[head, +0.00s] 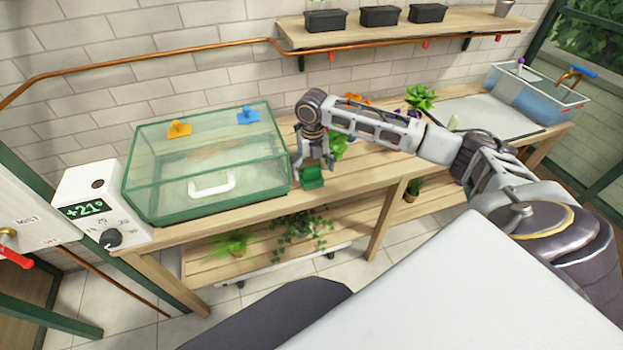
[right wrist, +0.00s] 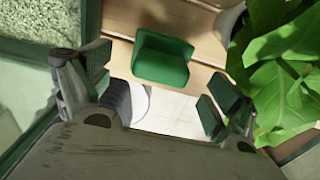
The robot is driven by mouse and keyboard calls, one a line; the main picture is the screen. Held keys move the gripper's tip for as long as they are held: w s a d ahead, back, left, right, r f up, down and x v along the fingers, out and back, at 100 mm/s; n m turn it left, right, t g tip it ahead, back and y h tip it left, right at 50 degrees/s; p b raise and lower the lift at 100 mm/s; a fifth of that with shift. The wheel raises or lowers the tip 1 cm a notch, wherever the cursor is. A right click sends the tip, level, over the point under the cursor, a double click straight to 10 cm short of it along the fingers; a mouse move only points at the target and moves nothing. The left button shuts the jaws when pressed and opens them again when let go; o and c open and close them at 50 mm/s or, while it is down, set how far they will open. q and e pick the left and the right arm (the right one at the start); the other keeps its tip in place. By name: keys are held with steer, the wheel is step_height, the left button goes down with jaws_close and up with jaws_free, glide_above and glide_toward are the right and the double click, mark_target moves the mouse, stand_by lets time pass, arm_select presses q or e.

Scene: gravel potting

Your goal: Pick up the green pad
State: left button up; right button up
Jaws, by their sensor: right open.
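The green pad (head: 313,178) sits at the front edge of the wooden bench, just right of the glass case. It is a small block with a raised back, and in the right wrist view the green pad (right wrist: 162,60) lies between and beyond the two fingers. My right gripper (head: 314,166) points down over the pad, with its jaws apart. In the right wrist view, my right gripper (right wrist: 155,88) has dark green fingertips, and clear gaps show between them and the pad. My left gripper is in neither view.
The green-framed glass case (head: 205,205) stands close left of the gripper. Leafy plants (right wrist: 285,60) stand close on the right. A white control box (head: 95,205) is at the far left. A grey board (head: 490,116) and a blue basin (head: 535,100) are at the bench's right end.

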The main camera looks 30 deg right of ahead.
mark_target(312, 177)
steer(key=shift+w+f, duration=0.1)
steer(key=shift+f, duration=0.45)
steer(key=f, duration=0.3)
steer(key=shift+w, duration=0.2)
steer(key=shift+f, duration=0.55)
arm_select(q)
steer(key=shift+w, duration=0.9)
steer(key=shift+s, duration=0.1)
arm_select(e)
steer(key=c, duration=0.7)
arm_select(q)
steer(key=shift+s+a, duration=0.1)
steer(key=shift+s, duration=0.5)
arm_select(e)
steer(key=c, duration=0.5)
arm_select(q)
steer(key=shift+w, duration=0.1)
arm_select(e)
steer(key=shift+r, duration=0.1)
